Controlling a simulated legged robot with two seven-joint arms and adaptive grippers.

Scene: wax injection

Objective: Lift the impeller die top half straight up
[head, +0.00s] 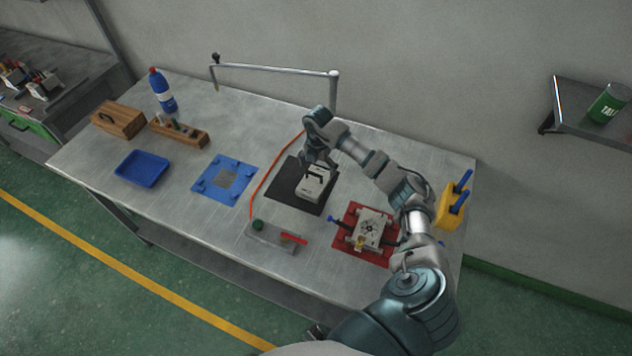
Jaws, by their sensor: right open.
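A pale block with a dark handle-like bar on top (314,184), which looks like the impeller die top half, lies on a black mat (285,190). My right gripper (318,163) is open and points down at the far end of this block. I cannot tell whether its fingers touch the block. On a red mat (352,212) to the right lies another pale die part (369,226) with a dark impeller-shaped pattern facing up and blue-ended levers at its sides. My left gripper is not in view.
A fixture with a green knob and red handle (272,238) stands near the front edge. A blue mat (211,187), blue tray (142,168), wooden box (119,119) and bottle (161,89) are left. A yellow holder (451,207) stands right. A jointed metal boom (275,70) rises behind.

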